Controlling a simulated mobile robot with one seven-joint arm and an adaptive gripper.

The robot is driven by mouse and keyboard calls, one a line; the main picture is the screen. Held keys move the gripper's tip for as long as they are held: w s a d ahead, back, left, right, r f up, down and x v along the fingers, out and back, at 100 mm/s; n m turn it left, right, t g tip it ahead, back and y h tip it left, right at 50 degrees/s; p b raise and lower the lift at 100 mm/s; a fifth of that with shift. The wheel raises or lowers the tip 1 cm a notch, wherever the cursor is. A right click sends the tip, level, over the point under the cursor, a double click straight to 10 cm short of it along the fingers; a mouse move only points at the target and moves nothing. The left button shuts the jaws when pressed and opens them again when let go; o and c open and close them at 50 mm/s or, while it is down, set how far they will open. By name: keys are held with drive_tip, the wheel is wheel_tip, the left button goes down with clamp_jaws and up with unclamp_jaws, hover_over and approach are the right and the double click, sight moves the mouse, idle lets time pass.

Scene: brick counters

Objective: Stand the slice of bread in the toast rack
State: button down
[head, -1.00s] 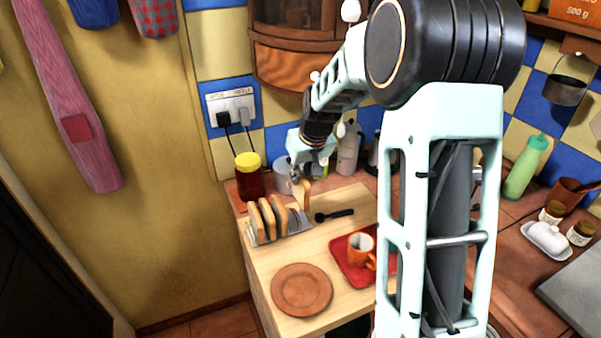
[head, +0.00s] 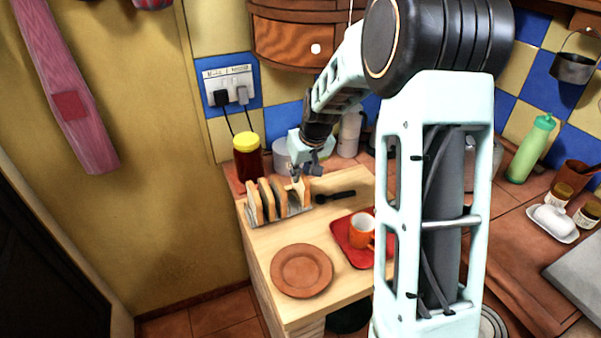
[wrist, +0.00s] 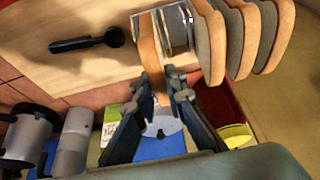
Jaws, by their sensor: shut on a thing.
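My gripper (head: 306,172) is shut on a slice of bread (head: 304,187) at the right end of the metal toast rack (head: 292,211). In the wrist view the held slice (wrist: 151,58) is seen edge-on, its near end between the fingertips (wrist: 164,88). It is upright and roughly parallel to several other slices (wrist: 207,42) standing in the rack (wrist: 176,30). Its lower edge is at or just above the rack's free end. I cannot tell whether it touches the rack's base. The fingers hide part of it.
A black spoon-like utensil (head: 335,197) lies right of the rack. A jar with a yellow lid (head: 247,158) and a grey canister (head: 275,155) stand behind.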

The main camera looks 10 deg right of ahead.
drive_tip(key=c, duration=1.9)
unclamp_jaws()
drive_tip(key=v, duration=1.2)
drive_tip(key=shift+w, duration=0.15)
